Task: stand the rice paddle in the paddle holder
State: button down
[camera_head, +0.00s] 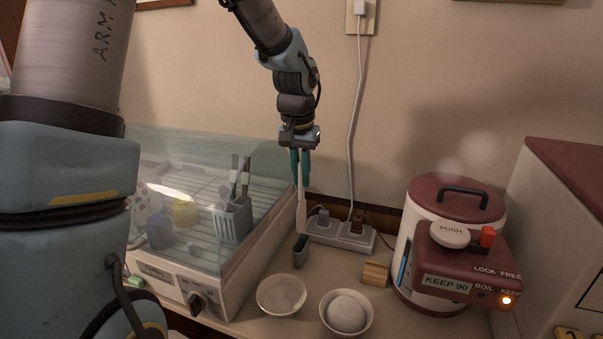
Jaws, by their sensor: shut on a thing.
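My gripper (300,180) points down above the counter, its teal fingers shut on the white rice paddle (301,212). The paddle hangs almost upright below the fingers. A small dark grey upright container (300,253), which looks like the paddle holder, stands on the counter right of the dish dryer. The paddle's lower end appears right at or just above the holder's top. From this angle I cannot tell whether it is inside the opening, touching the rim or slightly behind it.
The dish dryer (191,292) with its clear cover and a utensil basket (232,220) stands left. A power strip (340,235), a wooden block (375,274) and a red-and-white hot-water pot (411,226) are to the right. Two bowls (281,308) (330,322) stand in front.

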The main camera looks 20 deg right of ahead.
aim_at(301, 199)
jog(key=shift+f+b, duration=2.65)
jog(key=shift+f, duration=1.4)
jog(key=c, duration=0.8)
grip_release()
jog(key=shift+r, duration=0.1)
jog(key=r, duration=0.3)
jog(key=r+b, duration=0.1)
jog(key=r, duration=0.3)
jog(key=s+a+r, duration=0.1)
jog(key=r, duration=0.2)
jog(key=shift+r+b, duration=0.2)
jog(key=shift+b, duration=0.15)
jog(key=shift+r, duration=0.1)
jog(key=shift+s, duration=0.2)
